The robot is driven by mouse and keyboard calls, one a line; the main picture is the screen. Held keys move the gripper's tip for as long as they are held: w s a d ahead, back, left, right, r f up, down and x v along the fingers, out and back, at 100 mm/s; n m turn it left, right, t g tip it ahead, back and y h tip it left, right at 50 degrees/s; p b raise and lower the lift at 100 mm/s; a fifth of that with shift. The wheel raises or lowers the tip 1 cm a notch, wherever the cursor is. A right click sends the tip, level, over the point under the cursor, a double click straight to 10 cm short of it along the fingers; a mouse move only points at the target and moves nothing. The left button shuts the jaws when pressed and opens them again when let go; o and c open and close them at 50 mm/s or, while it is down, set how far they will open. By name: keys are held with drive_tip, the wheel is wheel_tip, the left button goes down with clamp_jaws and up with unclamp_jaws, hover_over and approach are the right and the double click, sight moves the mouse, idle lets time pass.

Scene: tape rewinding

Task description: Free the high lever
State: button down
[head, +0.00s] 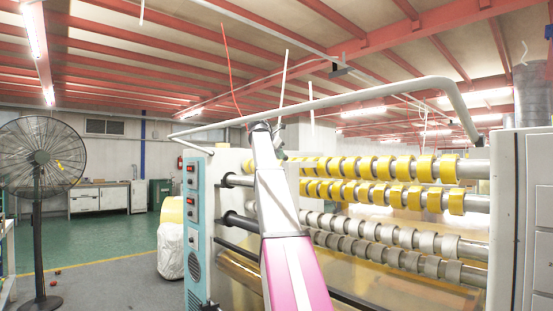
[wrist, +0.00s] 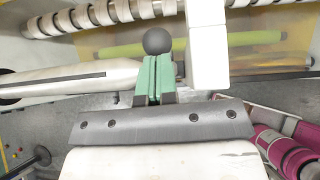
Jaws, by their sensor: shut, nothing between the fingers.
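My gripper (wrist: 153,72) is shut and empty, its two green fingers pressed together in the wrist view. A dark round knob (wrist: 158,42), which may belong to the high lever, shows right at the fingertips; I cannot tell whether they touch it. A white upright block (wrist: 207,45) stands just right of the fingers, with a small dark part between. In the head view my arm rises in front of the rewinding machine (head: 198,230) and hides most of my gripper (head: 279,148). I cannot make out the lever there.
Rollers with yellow tape rings (head: 385,168) run across the machine, with pale rings on lower rollers (head: 380,235). A grey tube frame (head: 350,95) spans above. A pale cylinder (wrist: 120,78) lies left of my fingers.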

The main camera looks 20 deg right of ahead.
drive_tip(key=shift+w+d+r, duration=0.15)
drive_tip(key=shift+d, duration=0.2)
idle(0.5)
drive_tip(key=v, duration=0.7)
drive_tip(key=s+a+f+m+y, duration=0.1)
drive_tip(key=a+f+m, duration=0.25)
drive_tip(key=f, duration=1.35)
drive_tip(key=s+a+f+m+y, duration=0.2)
drive_tip(key=a+f, duration=0.2)
drive_tip(key=f, duration=1.2)
drive_tip(key=s+a+f+m+y, duration=0.1)
drive_tip(key=a+f+m, duration=0.25)
drive_tip(key=f, duration=1.35)
drive_tip(key=s+a+f+m+g+y, duration=0.1)
drive_tip(key=s+a+f+m, duration=0.3)
drive_tip(key=s+f, duration=0.5)
drive_tip(key=s+a+f+m+g+y, duration=0.1)
drive_tip(key=s+a+f+m, duration=0.4)
drive_tip(key=s+f, duration=0.5)
drive_tip(key=s+a+f+m+g+y, duration=0.1)
drive_tip(key=s+a+f+m+y, duration=0.2)
drive_tip(key=s+f, duration=0.7)
wheel_tip(320, 180, down, 5)
drive_tip(key=shift+a+r+m+g, duration=0.1)
drive_tip(key=shift+a+m+g, duration=0.2)
drive_tip(key=shift+a+m, duration=0.5)
